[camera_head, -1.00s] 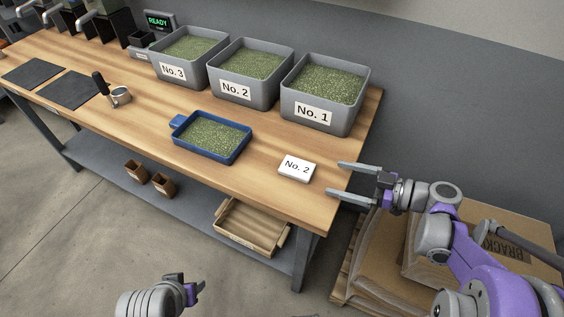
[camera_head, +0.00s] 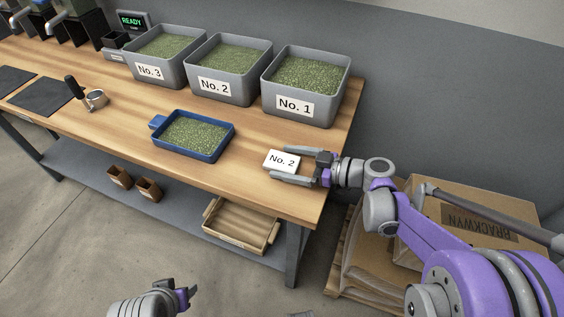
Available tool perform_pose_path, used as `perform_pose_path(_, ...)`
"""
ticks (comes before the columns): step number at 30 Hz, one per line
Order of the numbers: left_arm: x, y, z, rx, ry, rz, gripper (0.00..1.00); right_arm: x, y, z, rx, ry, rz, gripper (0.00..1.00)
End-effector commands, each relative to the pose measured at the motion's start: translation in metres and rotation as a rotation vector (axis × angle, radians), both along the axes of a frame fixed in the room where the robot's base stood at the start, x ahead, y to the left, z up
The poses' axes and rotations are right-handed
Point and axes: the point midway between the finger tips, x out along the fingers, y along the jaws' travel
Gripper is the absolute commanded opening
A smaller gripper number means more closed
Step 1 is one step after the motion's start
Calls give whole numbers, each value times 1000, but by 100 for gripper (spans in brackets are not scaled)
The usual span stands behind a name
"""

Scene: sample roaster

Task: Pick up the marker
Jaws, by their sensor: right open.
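The marker (camera_head: 275,158) is a small white block labelled "No. 2". It lies on the wooden table near its front right part. My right gripper (camera_head: 281,163) is open, with one finger along the marker's far side and the other along its near side. The marker's right end lies between the fingers. I cannot tell whether either finger touches it. My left gripper (camera_head: 187,293) is low at the bottom of the view, in front of the table, and its jaw state is unclear.
A blue tray (camera_head: 233,143) of green beans sits left of the marker. Grey bins No. 1 (camera_head: 318,114), No. 2 (camera_head: 238,96) and No. 3 (camera_head: 172,80) stand along the back. A portafilter (camera_head: 95,99) lies farther left. A cardboard box (camera_head: 470,205) is beyond the table's right end.

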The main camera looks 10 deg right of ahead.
Motion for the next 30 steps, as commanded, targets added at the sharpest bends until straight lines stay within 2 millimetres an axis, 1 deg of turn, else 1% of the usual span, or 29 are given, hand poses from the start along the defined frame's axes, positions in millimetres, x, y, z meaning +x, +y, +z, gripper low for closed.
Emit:
perform_pose_path(4,0,0,0,0,0,0,50,0,0,0,0,0,0,100)
perform_pose_path(5,0,0,0,0,0,0,50,0,0,0,0,0,0,98)
perform_pose_path(9,0,0,0,0,0,0,50,0,0,0,0,0,0,73)
perform_pose_path(14,0,0,0,0,0,0,50,0,0,0,0,0,0,44)
perform_pose_path(15,0,0,0,0,0,0,50,0,-1,0,0,0,0,37)
perform_pose_path(18,0,0,0,0,0,0,50,0,-1,0,0,0,0,20)
perform_pose_path(24,0,0,0,0,0,0,50,0,-1,1,0,0,0,20)
perform_pose_path(26,0,0,2,0,-1,0,50,0,-1,4,0,0,-1,20)
perform_pose_path(29,0,0,7,0,-2,0,50,0,-1,16,-1,-1,-1,20)
perform_pose_path(30,0,0,9,0,-3,0,50,-1,-1,23,-1,-1,-1,20)
